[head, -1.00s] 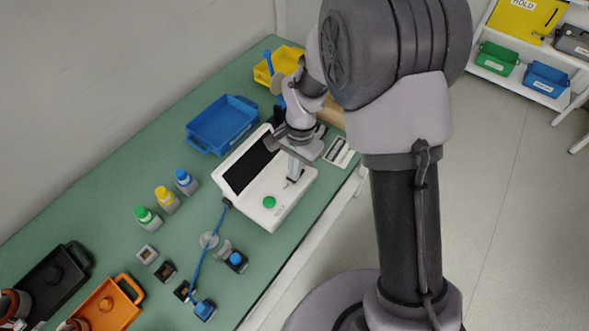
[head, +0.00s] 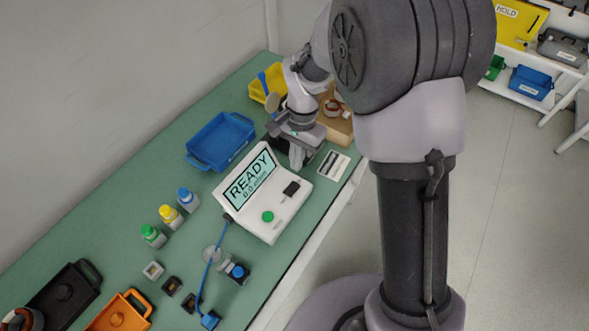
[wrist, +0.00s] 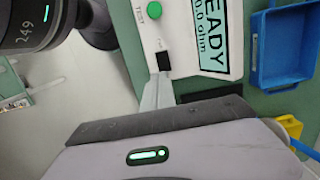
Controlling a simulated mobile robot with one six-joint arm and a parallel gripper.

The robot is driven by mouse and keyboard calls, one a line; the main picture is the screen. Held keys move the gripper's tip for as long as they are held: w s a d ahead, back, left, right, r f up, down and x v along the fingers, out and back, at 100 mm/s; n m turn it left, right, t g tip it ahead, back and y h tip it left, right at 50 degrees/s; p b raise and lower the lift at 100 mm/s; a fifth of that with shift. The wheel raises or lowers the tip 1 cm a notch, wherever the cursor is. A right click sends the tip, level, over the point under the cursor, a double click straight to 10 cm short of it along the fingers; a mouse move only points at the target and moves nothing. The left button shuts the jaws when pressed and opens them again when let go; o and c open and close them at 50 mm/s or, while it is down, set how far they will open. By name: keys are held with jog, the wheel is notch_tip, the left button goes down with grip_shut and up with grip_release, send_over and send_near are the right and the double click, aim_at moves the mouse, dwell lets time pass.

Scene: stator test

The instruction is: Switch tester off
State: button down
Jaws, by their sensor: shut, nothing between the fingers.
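The white tester (head: 285,222) stands on the green bench in the head view. Its screen (head: 251,179) is lit and reads "READY 0.0 ohm". A black rocker switch (head: 291,188) and a green button (head: 268,216) are on its top face. In the wrist view, the switch (wrist: 162,61), the green button (wrist: 154,11) marked TEST and part of the lit screen (wrist: 213,45) show. My gripper (head: 298,163) is shut and empty, at the tester's far right end, apart from the switch. Its pale fingers (wrist: 157,93) point toward the switch in the wrist view.
A blue tray (head: 221,142) lies behind the tester, and a yellow bin (head: 268,83) stands farther back. A printed card (head: 333,166) lies right of my gripper. Several small bottles (head: 170,215) stand to the left. A blue cable (head: 209,267) runs from the tester's front left.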

notch_tip(320, 180, up, 4)
send_over(290, 191)
jog(key=w+d, duration=0.2)
jog(key=shift+s+p, duration=0.1)
jog(key=shift+p, duration=0.3)
jog(key=f+b, duration=0.1)
jog(key=f, duration=0.3)
jog(key=s+a+f+b, duration=0.1)
jog(key=f+b, duration=0.1)
jog(key=f, duration=0.3)
jog(key=f+b, duration=0.2)
jog(key=f, duration=0.2)
jog(key=shift+s+a+f, duration=0.3)
jog(key=shift+a, duration=0.05)
